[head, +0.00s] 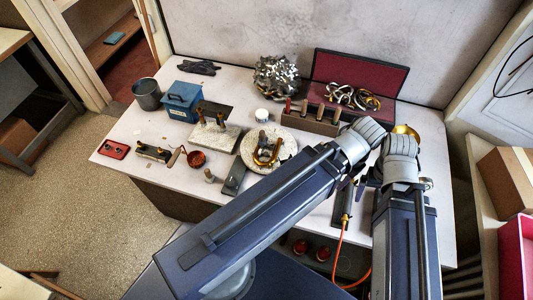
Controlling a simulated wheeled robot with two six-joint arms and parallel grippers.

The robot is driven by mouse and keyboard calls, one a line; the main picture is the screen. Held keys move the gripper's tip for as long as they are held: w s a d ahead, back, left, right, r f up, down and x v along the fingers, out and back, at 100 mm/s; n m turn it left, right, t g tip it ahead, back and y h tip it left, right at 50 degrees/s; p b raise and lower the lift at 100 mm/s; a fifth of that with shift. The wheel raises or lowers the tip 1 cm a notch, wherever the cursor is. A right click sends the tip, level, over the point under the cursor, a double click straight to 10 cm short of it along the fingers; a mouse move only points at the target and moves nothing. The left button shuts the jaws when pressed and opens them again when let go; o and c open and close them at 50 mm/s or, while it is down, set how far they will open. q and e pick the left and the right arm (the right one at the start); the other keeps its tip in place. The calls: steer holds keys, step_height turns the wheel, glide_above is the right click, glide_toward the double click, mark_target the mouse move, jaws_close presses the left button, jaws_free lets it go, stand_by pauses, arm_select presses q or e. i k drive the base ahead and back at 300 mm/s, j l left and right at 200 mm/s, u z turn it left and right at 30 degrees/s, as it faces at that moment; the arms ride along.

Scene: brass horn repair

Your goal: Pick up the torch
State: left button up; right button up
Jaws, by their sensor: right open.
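The torch (346,217) is only partly in view: a brass end with an orange hose shows at a dark narrow block near the table's front right. My arms cover the area around it. My right gripper (360,183) is open, just above and right of that brass end; its fingers are small, dark and partly hidden by my wrist. I see no hold on the torch. My left arm reaches across from the lower left, its wrist beside my right wrist; its gripper is hidden behind the wrists.
A white round slab (248,146) with a curved brass tube lies left of my left wrist. A wooden rack (311,121) and a red-lined case (372,74) stand behind. A blue box (182,101), grey cup (147,94) and red ladle (196,159) are at left.

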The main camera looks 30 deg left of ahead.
mark_target(345, 209)
steer(key=k+j, duration=0.2)
steer(key=j, duration=0.2)
steer(key=k+j+z, duration=0.1)
steer(key=j, duration=0.3)
steer(key=k+j, duration=0.25)
steer(key=j+z, duration=0.05)
steer(key=j, duration=0.1)
